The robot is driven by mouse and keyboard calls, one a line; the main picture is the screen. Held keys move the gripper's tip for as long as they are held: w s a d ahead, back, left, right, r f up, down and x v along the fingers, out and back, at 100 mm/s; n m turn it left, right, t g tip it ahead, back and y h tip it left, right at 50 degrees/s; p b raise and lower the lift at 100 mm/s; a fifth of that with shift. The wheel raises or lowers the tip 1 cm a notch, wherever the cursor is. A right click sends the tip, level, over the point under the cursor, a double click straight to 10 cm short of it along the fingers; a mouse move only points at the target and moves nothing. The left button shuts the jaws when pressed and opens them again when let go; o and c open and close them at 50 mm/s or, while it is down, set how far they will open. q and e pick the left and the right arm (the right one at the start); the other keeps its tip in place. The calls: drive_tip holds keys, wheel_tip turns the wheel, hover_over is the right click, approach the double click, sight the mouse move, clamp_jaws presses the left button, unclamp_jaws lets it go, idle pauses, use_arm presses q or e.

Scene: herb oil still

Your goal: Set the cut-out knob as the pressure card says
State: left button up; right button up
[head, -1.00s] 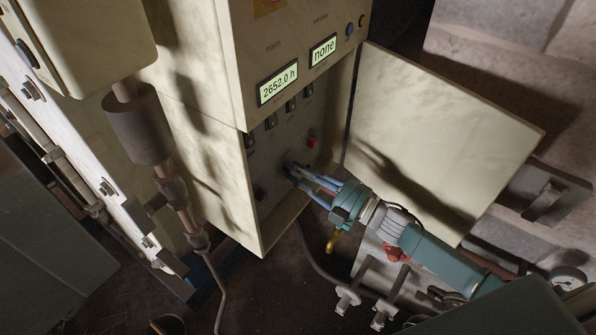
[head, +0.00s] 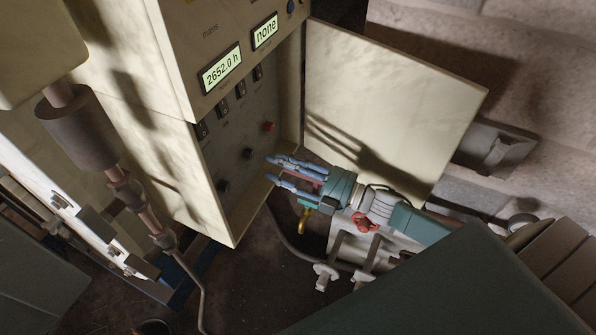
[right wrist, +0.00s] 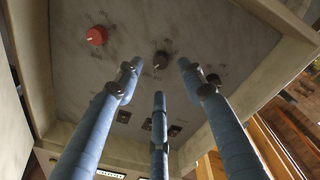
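The recessed control panel (head: 225,150) of the cream cabinet carries a red knob (head: 268,127) and two dark knobs, a middle one (head: 247,153) and a lower one (head: 223,186). My left gripper is out of view. I see no readable pressure card.
The cabinet door (head: 390,100) stands open to the right of the panel. Displays above read "2652.0 h" (head: 221,69) and "none" (head: 265,31). Several switches sit below them. A pipe with a cylinder (head: 78,128) stands at left; a red-handled valve (head: 365,222) is below my right wrist.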

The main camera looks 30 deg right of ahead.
drive_tip(key=v, duration=0.6)
drive_tip(key=shift+f, duration=0.1)
idle(0.3)
